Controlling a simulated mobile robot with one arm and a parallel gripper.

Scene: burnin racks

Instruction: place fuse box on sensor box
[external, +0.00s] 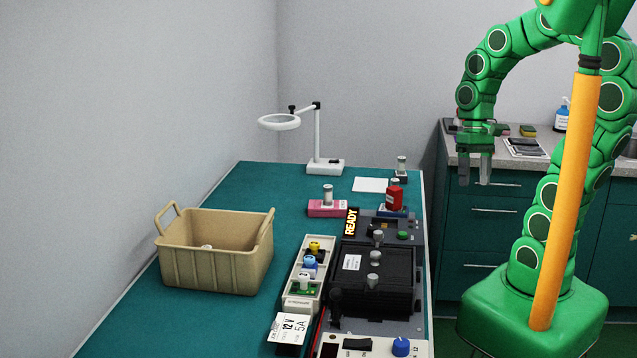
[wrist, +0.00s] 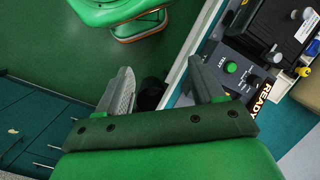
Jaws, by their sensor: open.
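No label that I can read names the fuse box or the sensor box. Small parts with upright knobs that could be either are a pink box (external: 320,209), a red block (external: 394,199) on a blue base (external: 391,211), and a small dark box (external: 402,178) behind them. A pale tray (external: 301,303) holds several small modules with yellow, blue and green parts. My gripper (external: 475,170) points down to the right of the bench, apart from all of these. In the wrist view my gripper (wrist: 163,88) is open, with nothing between its fingers.
A black fixture (external: 377,285) with a READY sign (external: 351,221) fills the bench's right side. A tan bin (external: 212,278) stands left, a magnifier lamp (external: 325,166) at the back. A grey-topped counter (external: 520,165) stands behind my arm. The bench's back left is clear.

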